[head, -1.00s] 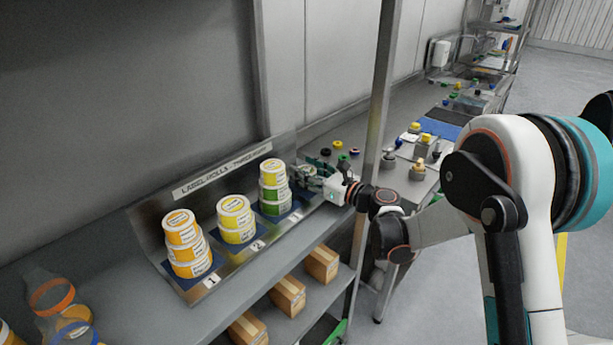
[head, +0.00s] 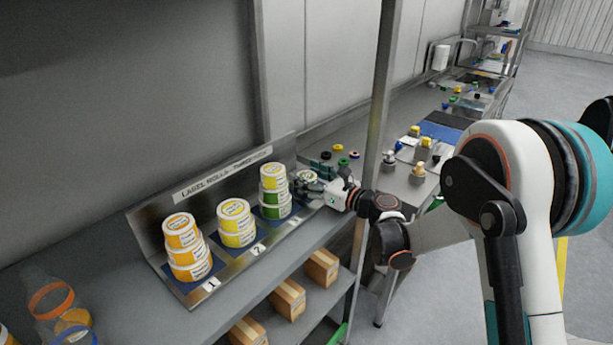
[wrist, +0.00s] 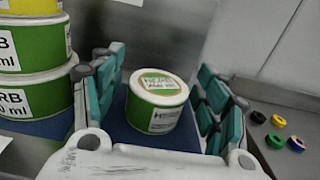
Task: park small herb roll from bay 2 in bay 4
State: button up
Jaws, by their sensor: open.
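The small herb roll (wrist: 157,102), green and white with a pale lid, stands upright on a blue pad (wrist: 118,130) in the wrist view. Its lid also shows in the head view (head: 306,176), right of the third stack. My gripper (wrist: 162,68) is open, with one teal-padded finger on each side of the roll. A gap shows between the roll and the right finger; the left finger is very close to it. In the head view my gripper (head: 318,189) is at the right end of the rack, partly covering the roll and bay.
A stack of green herb rolls with a yellow one on top (head: 275,190) stands close left of my gripper. Yellow rolls (head: 236,223) stand at label 2, orange rolls (head: 186,248) at label 1. A metal post (head: 380,110) rises right of the rack. Small coloured rings (wrist: 277,140) lie beyond.

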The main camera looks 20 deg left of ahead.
jog(key=p+v, duration=0.2)
jog(key=v, duration=0.9)
jog(key=shift+s+d, duration=0.1)
jog(key=shift+d, duration=0.3)
jog(key=shift+d+r+n, duration=0.15)
jog(key=shift+r+n, duration=0.15)
jog(key=s+d+r+n+h, duration=0.7)
jog(key=s+d+n, duration=0.2)
jog(key=d+n, duration=0.15)
jog(key=s+d+n+h, duration=0.9)
jog(key=s+d+n, duration=0.2)
jog(key=s+d, duration=1)
jog(key=shift+d+f+h, duration=0.3)
jog(key=shift+d, duration=0.2)
jog(key=shift+s+a+n, duration=0.1)
jog(key=shift+a+n, duration=0.05)
jog(key=shift+n, duration=0.1)
